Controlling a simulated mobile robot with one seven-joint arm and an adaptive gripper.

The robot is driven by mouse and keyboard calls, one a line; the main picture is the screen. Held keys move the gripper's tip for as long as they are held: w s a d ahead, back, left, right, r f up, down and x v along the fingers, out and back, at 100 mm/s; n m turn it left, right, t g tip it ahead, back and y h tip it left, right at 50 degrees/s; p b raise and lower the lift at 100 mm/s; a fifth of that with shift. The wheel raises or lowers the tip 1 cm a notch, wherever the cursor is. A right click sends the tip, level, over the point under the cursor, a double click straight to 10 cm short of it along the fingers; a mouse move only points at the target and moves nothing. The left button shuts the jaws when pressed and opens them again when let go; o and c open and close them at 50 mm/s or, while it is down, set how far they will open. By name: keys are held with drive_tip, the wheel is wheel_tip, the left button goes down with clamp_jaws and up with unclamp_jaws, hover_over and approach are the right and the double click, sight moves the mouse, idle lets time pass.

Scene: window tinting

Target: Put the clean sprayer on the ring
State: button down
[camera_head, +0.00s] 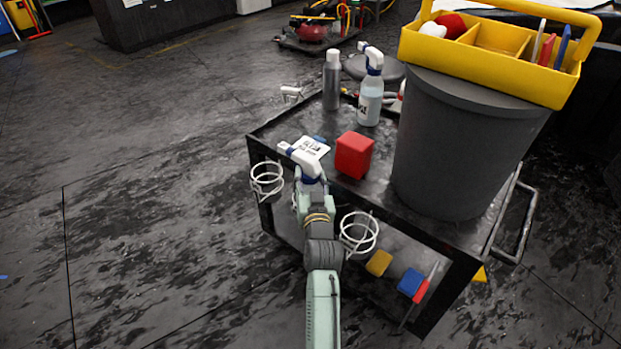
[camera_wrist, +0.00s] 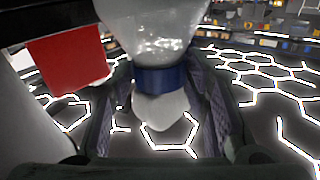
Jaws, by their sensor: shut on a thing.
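My gripper (camera_head: 312,192) is shut on a sprayer with a white trigger head (camera_head: 303,162) and a blue collar, at the cart's near edge. In the wrist view the sprayer's blue collar (camera_wrist: 162,79) and clear bottle (camera_wrist: 150,35) show, with its white head between the fingers (camera_wrist: 165,115). My gripper hides most of its bottle in the head view. One white wire ring (camera_head: 267,180) hangs on the cart's side left of my gripper, another ring (camera_head: 359,246) to its right; both look empty. The sprayer is between them, apart from both.
On the black cart (camera_head: 290,128) stand a red block (camera_head: 354,155), a grey bottle (camera_head: 331,82), another sprayer (camera_head: 370,103) and a large grey bin (camera_head: 465,150) carrying a yellow caddy (camera_head: 490,60). Floor at left is clear.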

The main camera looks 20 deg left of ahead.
drive_tip(key=shift+f, duration=0.1)
drive_tip(key=c, duration=0.9)
unclamp_jaws()
